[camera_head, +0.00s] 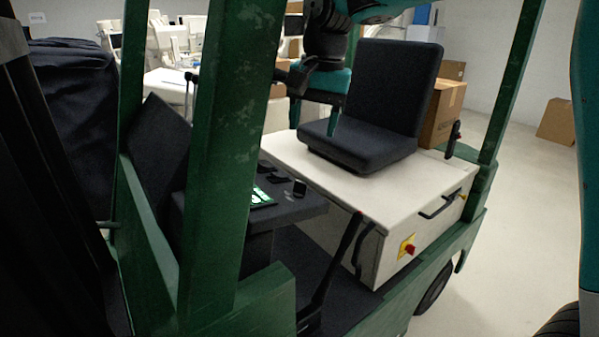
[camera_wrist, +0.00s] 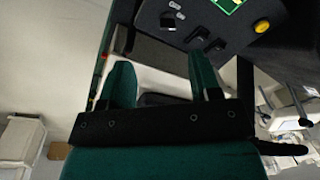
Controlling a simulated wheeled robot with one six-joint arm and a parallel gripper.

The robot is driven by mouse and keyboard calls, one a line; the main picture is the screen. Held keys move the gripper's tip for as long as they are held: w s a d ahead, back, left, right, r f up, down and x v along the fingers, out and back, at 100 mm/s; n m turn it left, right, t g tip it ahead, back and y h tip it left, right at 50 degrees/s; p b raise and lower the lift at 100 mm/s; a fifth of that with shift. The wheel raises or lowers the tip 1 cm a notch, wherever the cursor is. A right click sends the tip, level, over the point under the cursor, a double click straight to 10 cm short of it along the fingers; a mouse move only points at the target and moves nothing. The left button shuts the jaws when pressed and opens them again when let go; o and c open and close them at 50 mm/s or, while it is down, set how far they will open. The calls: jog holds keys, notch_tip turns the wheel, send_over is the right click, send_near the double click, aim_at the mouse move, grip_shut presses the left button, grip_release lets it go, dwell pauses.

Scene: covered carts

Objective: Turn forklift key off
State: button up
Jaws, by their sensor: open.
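The forklift's dark dashboard (camera_head: 290,205) shows in the head view, with a lit green display (camera_head: 261,197) and a small black upright part (camera_head: 300,188) at its right end. In the wrist view the dashboard (camera_wrist: 240,50) fills the top, with a black block (camera_wrist: 168,23), small grey pieces (camera_wrist: 176,10), dark levers and a yellow button (camera_wrist: 262,26). I cannot tell which small part is the key. My gripper (camera_wrist: 160,65) is open and empty, its teal fingers spread apart below the dashboard in the picture. In the head view my arm hangs above the seat area.
Green posts (camera_head: 222,130) of the forklift frame stand in front. The black seat (camera_head: 365,140) sits on a white box (camera_head: 400,215) with a red knob (camera_head: 409,249) on a yellow plate. A black lever (camera_head: 340,255) rises beside it. Cardboard boxes (camera_head: 442,110) stand behind.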

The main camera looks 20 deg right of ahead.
aim_at(301, 182)
jog(key=w+f+p, duration=0.1)
jog(key=f, duration=0.4)
jog(key=w+f+m+p, duration=0.1)
jog(key=w+f, duration=0.1)
jog(key=f, duration=0.3)
jog(key=w+f+m+p, duration=0.1)
jog(key=f, duration=0.4)
jog(key=shift+w+a+f, duration=0.1)
jog(key=shift+w+a, duration=0.1)
jog(key=shift+a, duration=0.1)
jog(key=c, duration=0.9)
